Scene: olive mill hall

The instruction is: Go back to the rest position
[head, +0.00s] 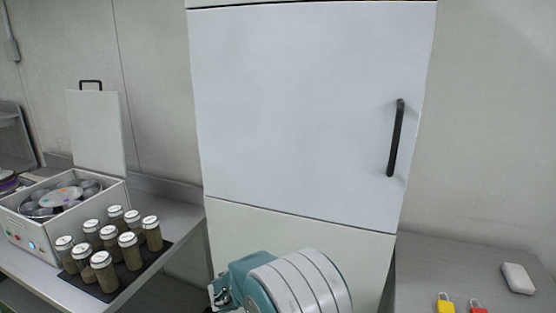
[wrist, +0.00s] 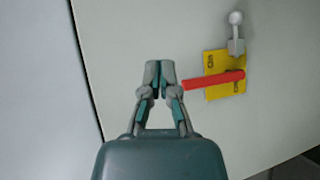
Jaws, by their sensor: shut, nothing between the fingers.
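My gripper (wrist: 160,72) is in the wrist view, its two fingers closed together with nothing between them. A red bar (wrist: 215,80) lies across a yellow plate (wrist: 214,61) on a pale panel, just right of my fingertips. The bar's left end is close to the fingers; I cannot tell whether they touch. A grey round-ended lever (wrist: 236,32) is at the plate's upper right. In the head view, part of my arm rises at the bottom middle, before the lower part of a tall white cabinet (head: 310,110). The plate and bar do not show there.
The cabinet's door is closed, with a black handle (head: 396,138). On the left bench, several jars (head: 131,250) stand on a black mat beside an open-lidded machine (head: 30,240). The right bench (head: 440,265) holds a yellow padlock (head: 445,305), a red padlock (head: 478,308) and a white object (head: 518,278).

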